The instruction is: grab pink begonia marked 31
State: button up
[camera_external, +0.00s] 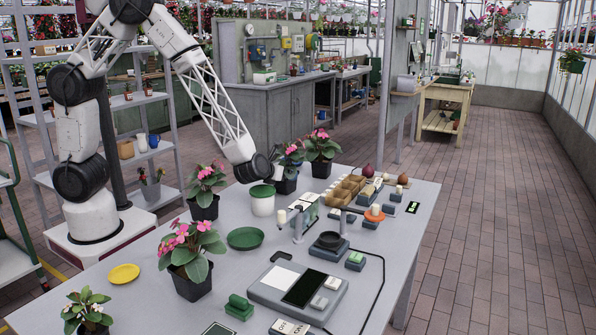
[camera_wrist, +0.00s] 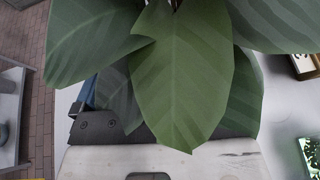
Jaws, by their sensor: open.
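Several potted begonias with pink flowers stand on the table. One begonia (camera_external: 291,157) is at the table's far left edge, right at my gripper (camera_external: 279,173). Another begonia (camera_external: 321,147) stands just behind it to the right. A begonia (camera_external: 206,184) is left of my gripper, and a larger begonia (camera_external: 190,247) is at the front. No number 31 is readable on any pot. In the wrist view, big green leaves (camera_wrist: 185,75) fill the space before my gripper and hide its fingertips. My gripper is open, with no plant visibly held.
A green saucer (camera_external: 245,238), a yellow saucer (camera_external: 123,274) and a scale (camera_external: 297,290) lie nearer. A small stand (camera_external: 300,223) and wooden trays (camera_external: 345,190) are to the right. A paler-flowered plant (camera_external: 87,313) is front left.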

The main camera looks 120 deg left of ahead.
jog(key=shift+a+f, duration=0.2)
jog(key=shift+a, duration=0.4)
jog(key=shift+c, duration=0.2)
jog(key=c, duration=0.7)
jog(key=shift+r, duration=0.15)
jog(key=shift+c, duration=0.2)
jog(key=shift+r, duration=1.7)
jog(key=s+d+r, duration=0.1)
jog(key=s+d, duration=0.9)
jog(key=s, duration=0.2)
jog(key=shift+s, duration=0.2)
jog(key=shift+r, duration=0.15)
